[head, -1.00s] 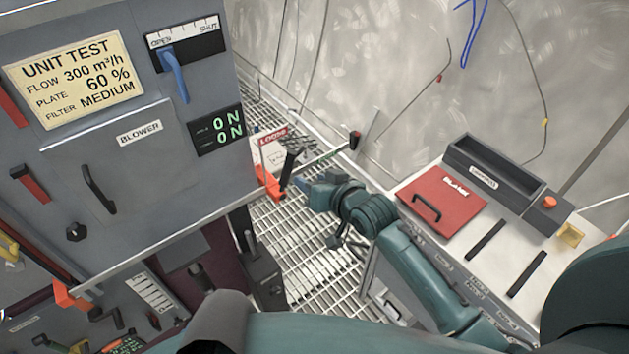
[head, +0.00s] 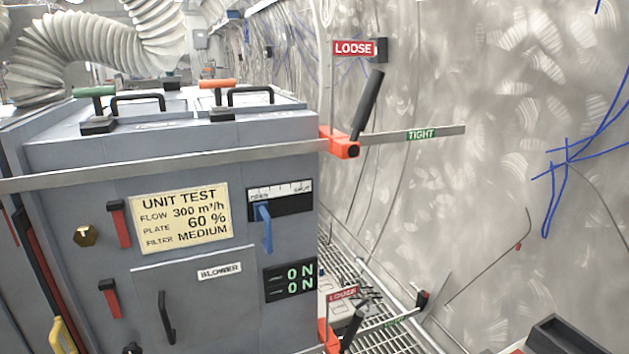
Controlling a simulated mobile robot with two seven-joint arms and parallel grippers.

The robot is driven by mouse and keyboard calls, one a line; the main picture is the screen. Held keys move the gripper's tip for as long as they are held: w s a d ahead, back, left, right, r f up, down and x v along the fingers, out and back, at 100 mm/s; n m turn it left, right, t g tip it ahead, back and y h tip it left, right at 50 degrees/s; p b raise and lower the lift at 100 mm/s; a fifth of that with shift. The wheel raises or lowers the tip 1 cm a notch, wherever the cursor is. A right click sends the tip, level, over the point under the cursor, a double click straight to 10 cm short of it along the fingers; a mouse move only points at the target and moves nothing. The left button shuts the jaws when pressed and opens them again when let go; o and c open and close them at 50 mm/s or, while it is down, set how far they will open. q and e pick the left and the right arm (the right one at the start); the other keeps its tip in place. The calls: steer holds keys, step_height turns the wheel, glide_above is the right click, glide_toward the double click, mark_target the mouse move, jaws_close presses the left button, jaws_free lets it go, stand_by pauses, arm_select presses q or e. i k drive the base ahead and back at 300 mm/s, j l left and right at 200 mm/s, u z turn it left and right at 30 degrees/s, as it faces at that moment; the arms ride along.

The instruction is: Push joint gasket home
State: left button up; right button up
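The grey blower unit (head: 80,285) fills the left and middle of the head view. A metal strap (head: 170,168) runs across its upper front to an orange clamp (head: 340,146) at the right corner. The clamp's black lever (head: 368,104) points up beside a red LOOSE sign (head: 353,48). A green TIGHT label (head: 421,134) is on the bar to the right. A lower clamp lever (head: 352,328) tilts up near a second LOOSE sign (head: 342,294). I cannot pick out a gasket. Neither of my grippers is in view.
A blue slide handle (head: 265,228) sits on the OPEN–SHUT scale, nearer OPEN. A display (head: 290,278) reads ON twice. Green and orange T-handles (head: 216,86) stand on top. A ribbed white duct (head: 95,50) is behind. Grated floor (head: 335,265) separates the unit from the wall.

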mark_target(64, 324)
steer(key=u, duration=1.4)
